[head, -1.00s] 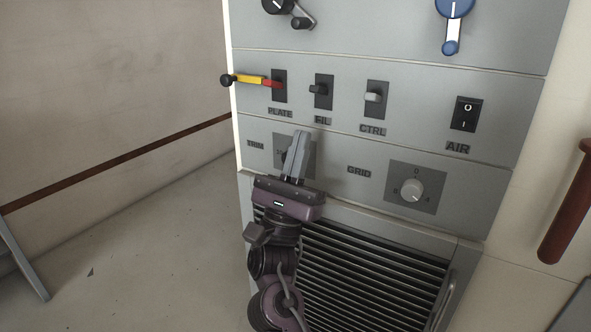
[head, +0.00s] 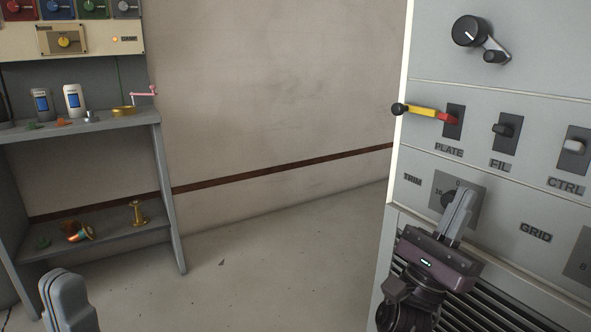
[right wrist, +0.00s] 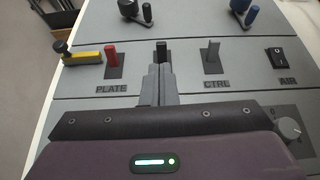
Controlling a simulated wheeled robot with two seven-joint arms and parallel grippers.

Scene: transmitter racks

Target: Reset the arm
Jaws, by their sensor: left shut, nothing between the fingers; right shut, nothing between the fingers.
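My right gripper (head: 462,212) is shut and empty in front of the rack's TRIM and GRID row, covering part of the TRIM knob (head: 449,200). In the right wrist view its closed fingers (right wrist: 155,82) point up at the panel, below the FIL switch (right wrist: 162,52), which they partly hide. I cannot tell whether the fingertips touch the panel. My left gripper (head: 66,292) is at the bottom left of the head view, shut and empty, in front of the shelf and apart from it.
Open floor (head: 260,265) lies between.

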